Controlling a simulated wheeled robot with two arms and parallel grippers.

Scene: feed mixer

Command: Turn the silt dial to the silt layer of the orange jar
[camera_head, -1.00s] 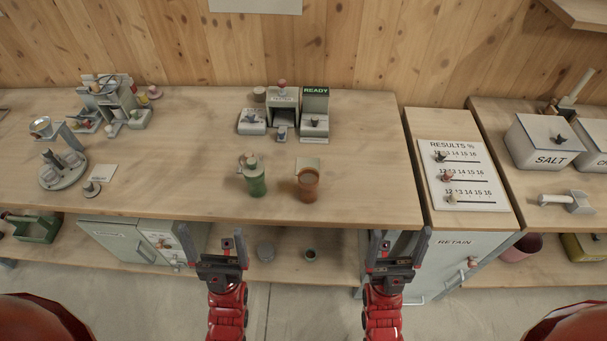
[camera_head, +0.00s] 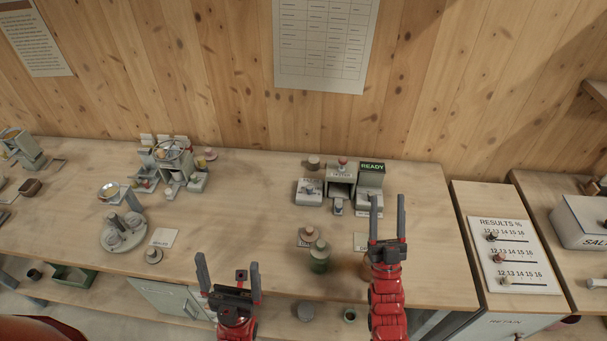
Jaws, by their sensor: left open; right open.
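The orange jar (camera_head: 366,268) stands near the front edge of the bench, mostly hidden behind my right arm; its silt layer cannot be seen. A green jar (camera_head: 319,260) stands to its left. No dial can be read as the silt dial from here. My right gripper (camera_head: 387,212) is open and empty, in front of the orange jar in the picture and pointing at the back of the bench. My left gripper (camera_head: 228,272) is open and empty at the bench's front edge, left of the green jar.
A grey tester (camera_head: 341,180) and a box with a READY sign (camera_head: 371,178) stand behind the jars. A results board (camera_head: 514,255) with several knobs lies at the right. A round stand (camera_head: 124,236) and a small apparatus are at the left.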

